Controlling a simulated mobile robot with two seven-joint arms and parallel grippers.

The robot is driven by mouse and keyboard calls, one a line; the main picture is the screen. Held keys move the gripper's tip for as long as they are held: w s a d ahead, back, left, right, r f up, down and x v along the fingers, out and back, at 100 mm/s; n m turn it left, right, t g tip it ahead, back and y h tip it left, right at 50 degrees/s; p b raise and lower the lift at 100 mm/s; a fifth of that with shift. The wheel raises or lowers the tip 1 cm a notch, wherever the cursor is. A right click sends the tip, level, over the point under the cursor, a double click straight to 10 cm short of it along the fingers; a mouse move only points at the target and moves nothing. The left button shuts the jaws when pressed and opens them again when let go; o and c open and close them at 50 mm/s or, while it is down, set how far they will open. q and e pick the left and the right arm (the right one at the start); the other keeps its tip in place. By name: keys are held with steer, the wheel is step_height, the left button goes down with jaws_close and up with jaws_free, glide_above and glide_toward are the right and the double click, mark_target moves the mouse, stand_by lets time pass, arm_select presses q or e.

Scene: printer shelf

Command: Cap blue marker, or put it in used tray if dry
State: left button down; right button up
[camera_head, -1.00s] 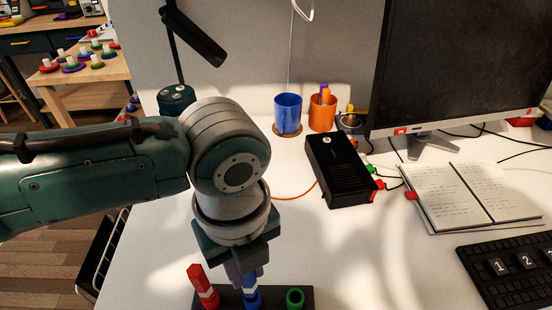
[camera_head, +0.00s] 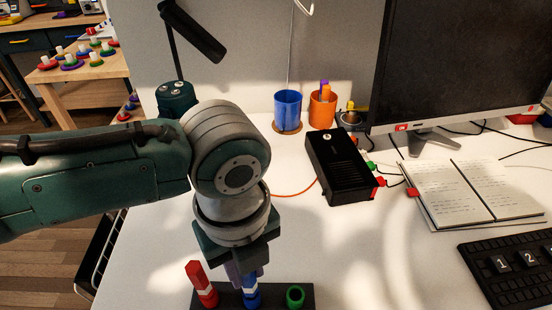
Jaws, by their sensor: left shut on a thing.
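My left gripper (camera_head: 248,274) points down at the front of the desk, shut on the blue marker (camera_head: 251,293). The blue marker stands upright in the middle place of a dark holder (camera_head: 223,298), with a white band showing. The gripper and wrist hide its upper part, so I cannot tell whether it is capped. A red marker (camera_head: 202,285) leans in the holder to the left. A green ring-shaped piece (camera_head: 295,297) with an open top sits at the right. My right gripper is not in view. I cannot make out a used tray.
A black box (camera_head: 340,168) with cables lies mid-desk. Blue (camera_head: 288,111) and orange (camera_head: 322,110) cups stand behind it. A notebook (camera_head: 470,193), keyboard (camera_head: 508,270) and monitor (camera_head: 460,70) fill the right. A lamp (camera_head: 195,32) rises at the back left. Desk right of the holder is clear.

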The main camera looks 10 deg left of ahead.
arm_select(q)
steer(key=shift+f+b, duration=0.45)
steer(key=shift+f, duration=0.25)
steer(key=c, duration=0.6)
jaws_free()
steer(key=shift+c, duration=0.2)
